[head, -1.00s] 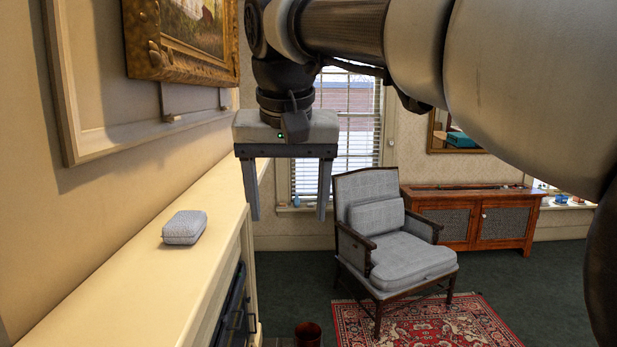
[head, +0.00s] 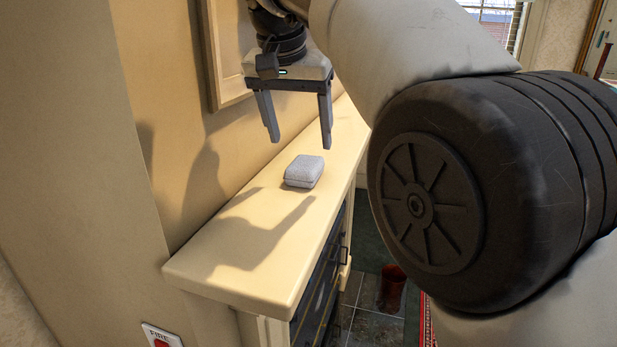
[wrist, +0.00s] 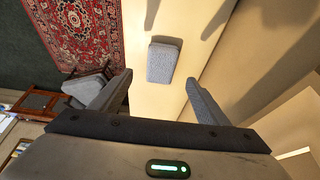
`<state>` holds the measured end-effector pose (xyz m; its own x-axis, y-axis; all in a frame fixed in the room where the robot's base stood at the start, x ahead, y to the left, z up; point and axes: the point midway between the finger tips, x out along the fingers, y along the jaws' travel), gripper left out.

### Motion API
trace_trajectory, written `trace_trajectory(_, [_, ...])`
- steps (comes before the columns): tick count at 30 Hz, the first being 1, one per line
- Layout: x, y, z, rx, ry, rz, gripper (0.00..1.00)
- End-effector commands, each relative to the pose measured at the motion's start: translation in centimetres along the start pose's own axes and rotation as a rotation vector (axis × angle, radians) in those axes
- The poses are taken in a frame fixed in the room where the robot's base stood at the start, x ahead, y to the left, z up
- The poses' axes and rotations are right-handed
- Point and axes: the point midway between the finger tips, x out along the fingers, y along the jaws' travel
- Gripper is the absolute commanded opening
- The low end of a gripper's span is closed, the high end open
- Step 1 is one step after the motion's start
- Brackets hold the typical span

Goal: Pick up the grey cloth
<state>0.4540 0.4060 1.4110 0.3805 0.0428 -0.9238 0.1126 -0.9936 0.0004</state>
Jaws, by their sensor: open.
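The grey cloth (head: 304,170) is a folded, boxy bundle lying on the cream mantel shelf (head: 245,265). My gripper (head: 299,143) is open and empty, fingers pointing down, above the shelf and apart from the cloth. Its two fingers also show in the wrist view (wrist: 152,92), with bare shelf between them. Nothing hides the cloth in either view.
The wall with a framed panel (head: 226,75) rises close behind the shelf. Below the shelf's front are a dark fireplace (head: 318,290) and a reddish container (head: 392,288) on the floor. The near shelf top is bare. A patterned rug (wrist: 78,30) and an armchair (wrist: 88,88) show in the wrist view.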

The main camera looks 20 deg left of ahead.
Motion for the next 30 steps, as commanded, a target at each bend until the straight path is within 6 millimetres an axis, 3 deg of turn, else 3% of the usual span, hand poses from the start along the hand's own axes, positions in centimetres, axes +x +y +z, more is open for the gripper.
trace_trajectory(3, [1.6, 0.0, 0.0, 0.0, -0.001, 0.001, 0.69])
trace_trajectory(8, [2.4, 0.0, 0.0, -0.001, -0.001, 0.0, 0.69])
trace_trajectory(18, [6.9, -0.2, -0.3, -0.001, -0.002, 0.0, 0.69])
trace_trajectory(27, [7.3, -0.2, -0.3, -0.001, 0.0, -0.001, 0.69])
trace_trajectory(30, [7.3, -0.2, -0.3, -0.001, 0.0, -0.001, 0.52])
